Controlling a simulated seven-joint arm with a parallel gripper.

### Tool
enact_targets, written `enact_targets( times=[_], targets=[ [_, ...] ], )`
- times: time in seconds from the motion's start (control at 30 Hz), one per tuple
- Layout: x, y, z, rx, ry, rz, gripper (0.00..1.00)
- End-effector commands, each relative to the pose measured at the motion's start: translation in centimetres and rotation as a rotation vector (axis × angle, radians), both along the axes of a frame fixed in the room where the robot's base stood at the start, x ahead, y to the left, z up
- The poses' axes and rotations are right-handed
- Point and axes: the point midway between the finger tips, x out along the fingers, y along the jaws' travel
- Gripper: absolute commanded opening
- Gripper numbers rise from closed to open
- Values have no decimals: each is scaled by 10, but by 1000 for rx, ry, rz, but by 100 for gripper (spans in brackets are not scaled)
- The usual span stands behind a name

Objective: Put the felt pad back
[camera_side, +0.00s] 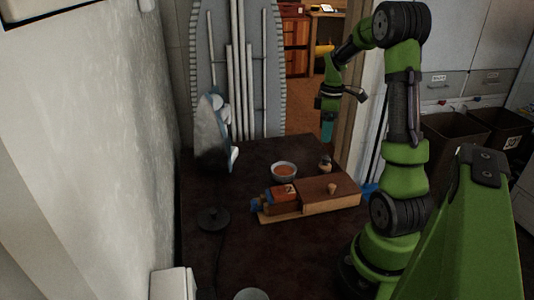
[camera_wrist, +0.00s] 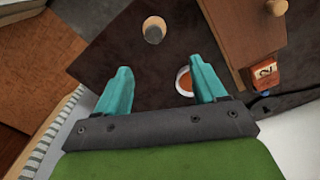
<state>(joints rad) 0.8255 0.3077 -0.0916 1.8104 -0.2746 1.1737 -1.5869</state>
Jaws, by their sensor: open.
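No piece is clearly recognizable as the felt pad. A small grey piece with a tan top (camera_side: 325,164) stands on the dark table near the bowl; it also shows in the wrist view (camera_wrist: 154,32), beyond my fingers. A long wooden box (camera_side: 345,195) with a knob on top lies in front of it, and its side shows at the right of the wrist view (camera_wrist: 228,45). An orange block marked 2 (camera_side: 285,190) is at the box's left end. My gripper (camera_side: 327,130) is open and empty, high above the table's back right. Its teal fingers (camera_wrist: 160,68) are spread apart.
A white bowl with orange contents (camera_side: 284,171) stands behind the box. A clothes iron (camera_side: 213,130) stands upright at the back left. A black round piece (camera_side: 213,219) lies front left. A blue item (camera_side: 369,190) is by the box's right end. The left front table is mostly clear.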

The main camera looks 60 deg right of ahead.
Motion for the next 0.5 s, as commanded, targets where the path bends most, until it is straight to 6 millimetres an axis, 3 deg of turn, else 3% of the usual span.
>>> enact_targets(
  times=[0.17,0.23,0.4,0.5],
  targets=[
    [39,90,50,-30,-152,-127,70],
    [47,138,69,-14,-232,-203,70],
    [36,245,100,107,-405,-390,70],
    [18,292,108,207,-473,-486,70]
  ],
)
